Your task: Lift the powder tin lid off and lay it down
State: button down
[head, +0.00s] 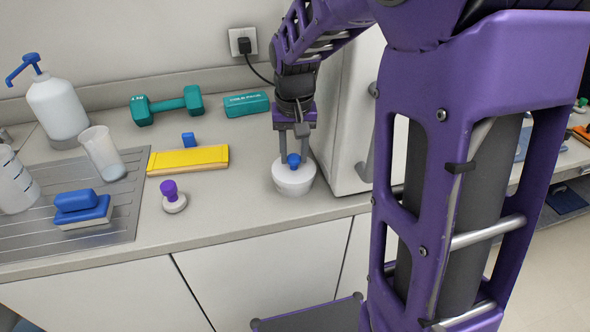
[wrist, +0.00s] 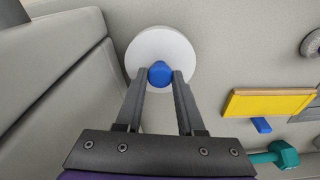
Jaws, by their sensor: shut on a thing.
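The powder tin (head: 294,183) is a low white round tin on the counter, just left of the white cabinet in the head view. Its white lid (wrist: 147,42) with a blue knob (head: 293,159) is on top; the lid and knob also show in the wrist view, where the lid hides the tin's body. My gripper (head: 292,153) points straight down from above, and its two grey fingers are shut on the blue knob (wrist: 160,75). I cannot tell any gap between lid and tin.
Teal dumbbell (head: 167,105) and teal box (head: 246,104) lie behind. The white cabinet (head: 352,110) is close on the right. Bare counter (head: 235,200) lies between stopper and tin.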

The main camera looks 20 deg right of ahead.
jog(key=shift+r, duration=0.4)
jog(key=shift+r+p, duration=2.2)
jog(key=shift+r, duration=0.25)
